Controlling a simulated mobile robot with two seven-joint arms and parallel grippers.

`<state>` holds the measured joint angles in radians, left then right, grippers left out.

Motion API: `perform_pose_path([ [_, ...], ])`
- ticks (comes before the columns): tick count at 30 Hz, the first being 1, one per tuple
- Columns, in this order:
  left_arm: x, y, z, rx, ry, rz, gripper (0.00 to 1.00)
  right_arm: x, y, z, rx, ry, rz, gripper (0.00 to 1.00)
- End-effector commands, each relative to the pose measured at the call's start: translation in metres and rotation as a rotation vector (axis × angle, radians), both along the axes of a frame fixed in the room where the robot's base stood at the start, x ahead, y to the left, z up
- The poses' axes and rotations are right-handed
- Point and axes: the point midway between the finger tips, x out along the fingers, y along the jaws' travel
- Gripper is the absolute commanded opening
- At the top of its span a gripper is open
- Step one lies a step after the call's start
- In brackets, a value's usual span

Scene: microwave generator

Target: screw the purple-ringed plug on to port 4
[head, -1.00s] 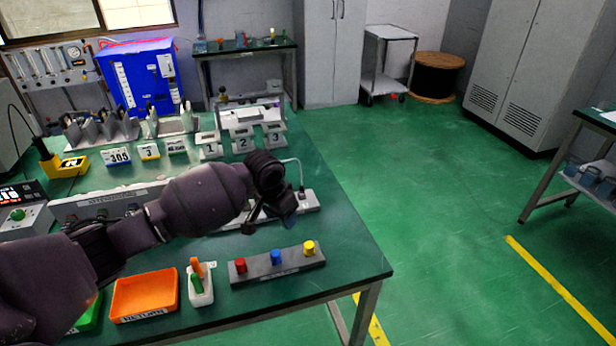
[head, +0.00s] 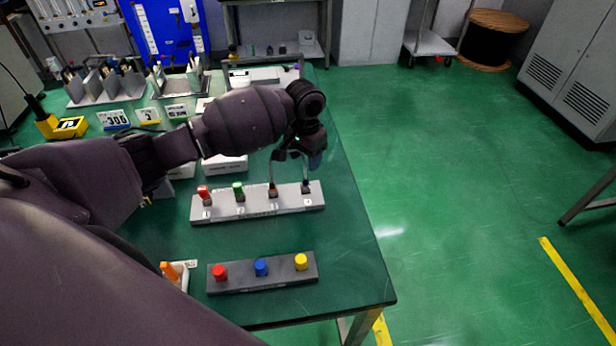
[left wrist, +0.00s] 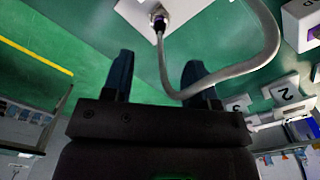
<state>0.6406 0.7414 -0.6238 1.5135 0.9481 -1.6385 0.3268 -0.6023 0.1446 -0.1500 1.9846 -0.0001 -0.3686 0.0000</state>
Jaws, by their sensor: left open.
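The purple-ringed plug (left wrist: 158,24) shows in the left wrist view, standing in a metal collar near the end of a light plate, with a grey cable looping away to the right. How far it is screwed down I cannot tell. In the head view the light port strip (head: 230,212) has its port 4 (head: 306,188) at the right end, with a dark, thin upright piece there. My left gripper (head: 299,158) is open and empty above and behind that end; its two fingers (left wrist: 158,82) are apart in the left wrist view, clear of the plug. My right gripper is not in view.
A red connector (head: 204,192) and a green one (head: 238,188) stand on ports 1 and 2. A dark block (head: 240,284) with red, blue and yellow caps lies in front. Numbered stands (left wrist: 288,96) show in the wrist view. The table's right side is bare.

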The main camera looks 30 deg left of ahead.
Motion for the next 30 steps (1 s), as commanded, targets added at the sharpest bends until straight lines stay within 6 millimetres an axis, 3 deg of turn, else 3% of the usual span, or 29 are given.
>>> perform_pose_path([
  [9, -0.001, 0.0, -0.057, 0.0, 0.003, 0.0, 0.53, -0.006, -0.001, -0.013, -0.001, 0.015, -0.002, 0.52],
  [15, -0.001, 0.0, -0.081, 0.0, 0.003, 0.0, 0.53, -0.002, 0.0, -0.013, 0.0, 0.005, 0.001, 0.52],
  [29, 0.0, 0.0, -0.09, 0.0, 0.0, -0.001, 0.53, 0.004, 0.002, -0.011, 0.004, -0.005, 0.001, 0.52],
  [30, 0.0, 0.0, -0.09, 0.0, 0.0, -0.001, 0.49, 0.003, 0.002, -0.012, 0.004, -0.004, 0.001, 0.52],
])
